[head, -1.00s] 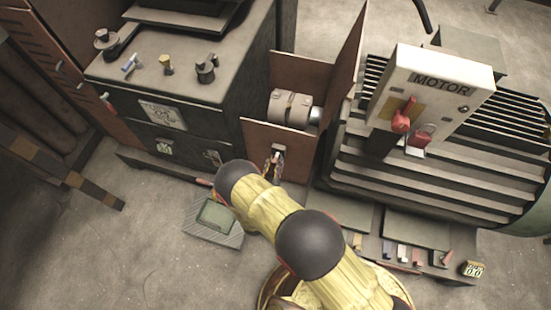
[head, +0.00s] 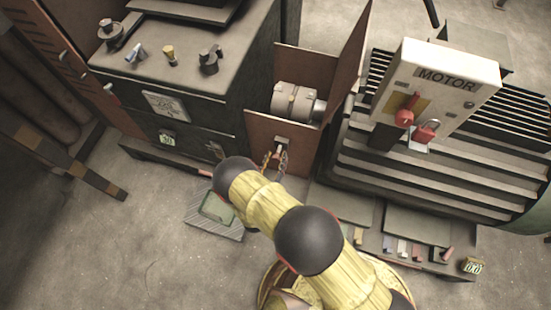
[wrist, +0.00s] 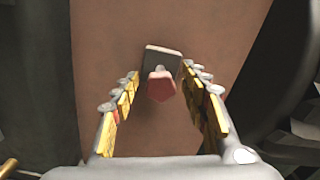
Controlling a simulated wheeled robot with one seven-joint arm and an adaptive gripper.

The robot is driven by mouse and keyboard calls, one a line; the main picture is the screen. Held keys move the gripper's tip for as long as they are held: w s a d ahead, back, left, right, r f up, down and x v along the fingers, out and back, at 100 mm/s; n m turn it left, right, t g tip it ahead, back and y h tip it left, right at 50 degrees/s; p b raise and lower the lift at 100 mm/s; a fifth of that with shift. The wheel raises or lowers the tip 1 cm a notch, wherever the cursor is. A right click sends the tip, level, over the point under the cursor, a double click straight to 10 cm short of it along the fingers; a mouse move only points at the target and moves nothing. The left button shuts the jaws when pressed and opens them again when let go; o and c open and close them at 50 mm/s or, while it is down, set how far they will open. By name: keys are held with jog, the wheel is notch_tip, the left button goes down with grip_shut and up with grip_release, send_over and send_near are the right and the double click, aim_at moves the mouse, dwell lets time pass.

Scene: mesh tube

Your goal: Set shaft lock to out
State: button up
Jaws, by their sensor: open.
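A small grey block with a red knob, which I take to be the shaft lock, sits on the brown panel below the grey shaft coupling (head: 296,102). In the head view the block (head: 283,140) is just beyond my gripper (head: 273,161). In the wrist view the red knob (wrist: 161,86) points toward me from the grey block (wrist: 163,59). My gripper (wrist: 160,86) is open, with one yellow-padded finger on each side of the knob. Gaps show on both sides. I cannot tell whether the knob is in or out.
A white MOTOR box (head: 437,85) with a red handle and red padlock stands at right. A dark cabinet (head: 190,75) with knobs stands at left. The brown panel (head: 262,133) fills the middle of the wrist view. Open floor (head: 90,240) lies at lower left.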

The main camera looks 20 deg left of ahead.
jog(key=s, duration=0.7)
jog(key=shift+s+d, duration=0.2)
jog(key=shift+d, duration=0.2)
jog(key=shift+f, duration=0.15)
jog(key=d+f+m+g+h, duration=0.25)
jog(key=d+h, duration=0.25)
jog(key=d, duration=0.5)
jog(key=s+d+r+m+g+h, duration=0.4)
jog(key=d+r+m+g+h, duration=0.35)
jog(key=d+r+m, duration=0.4)
jog(key=s+d+r+m+g+y+p, duration=0.15)
jog(key=r+m+g+y, duration=0.25)
jog(key=r+m, duration=0.75)
jog(key=s+d+r+m+g+y, duration=0.25)
jog(key=r+m+g+y, duration=0.35)
jog(key=r, duration=1)
jog(key=d+r+m+t, duration=0.3)
jog(key=d+r, duration=0.3)
jog(key=r, duration=0.3)
jog(key=d+r+m+t+p, duration=0.1)
jog(key=d+r+m+t, duration=0.3)
jog(key=d+r, duration=0.3)
jog(key=shift+w+d+r+m+t+y, duration=0.15)
jog(key=shift+w+r+m+t+y, duration=0.2)
jog(key=shift+r+m, duration=0.55)
